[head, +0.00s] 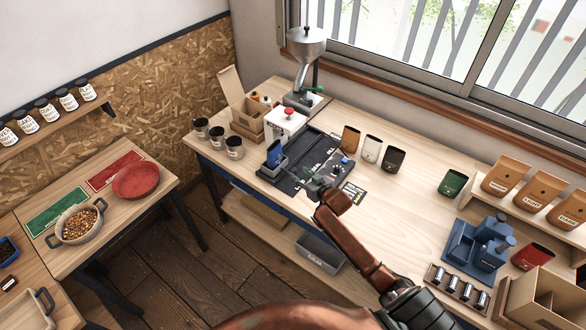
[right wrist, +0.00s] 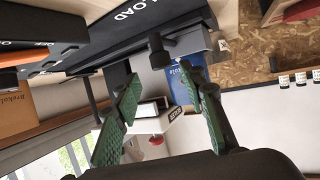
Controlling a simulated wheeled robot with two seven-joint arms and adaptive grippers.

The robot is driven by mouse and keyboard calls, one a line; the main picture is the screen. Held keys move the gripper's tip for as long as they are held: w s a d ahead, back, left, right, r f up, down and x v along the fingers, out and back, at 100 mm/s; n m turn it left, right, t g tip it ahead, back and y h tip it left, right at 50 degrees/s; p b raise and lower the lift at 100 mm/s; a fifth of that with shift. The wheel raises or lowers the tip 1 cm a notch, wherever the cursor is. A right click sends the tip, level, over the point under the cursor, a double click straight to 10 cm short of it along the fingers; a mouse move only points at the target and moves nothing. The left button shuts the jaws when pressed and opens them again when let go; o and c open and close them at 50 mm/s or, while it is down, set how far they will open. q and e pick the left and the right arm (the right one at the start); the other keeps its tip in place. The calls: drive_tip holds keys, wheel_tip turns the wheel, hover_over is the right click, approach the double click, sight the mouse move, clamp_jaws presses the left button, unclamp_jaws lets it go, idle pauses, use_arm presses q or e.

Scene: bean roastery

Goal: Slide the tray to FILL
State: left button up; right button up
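The tray (head: 270,171) is a small grey carriage at the left end of the black track plate (head: 318,158) on the bench. A blue pouch (head: 275,152) stands upright in it. In the right wrist view the tray (right wrist: 190,46) carries a black knob (right wrist: 157,50), with the blue pouch (right wrist: 186,88) behind a finger. My right gripper (head: 309,183) is over the front edge of the plate, right of the tray. Its green fingers (right wrist: 162,85) are open and empty, with the knob beyond and between their tips. LOAD is printed on the plate. My left gripper is not in view.
A white machine with a red knob (head: 286,122) and a hopper (head: 306,45) stand behind the track. Dark cups (head: 235,148) are left of it. Several pouches (head: 372,148) stand to the right. The bench between the track and the blue fixture (head: 480,245) is mostly clear.

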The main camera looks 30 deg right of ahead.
sight(294, 170)
drive_tip(key=x, duration=0.4)
drive_tip(key=shift+w+a+f, duration=0.2)
drive_tip(key=shift+w, duration=0.15)
drive_tip(key=shift+w+f, duration=0.1)
drive_tip(key=shift+w, duration=0.25)
drive_tip(key=shift+w+f, duration=0.1)
drive_tip(key=c, duration=0.7)
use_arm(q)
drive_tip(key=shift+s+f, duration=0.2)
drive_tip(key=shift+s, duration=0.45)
use_arm(e)
clamp_jaws()
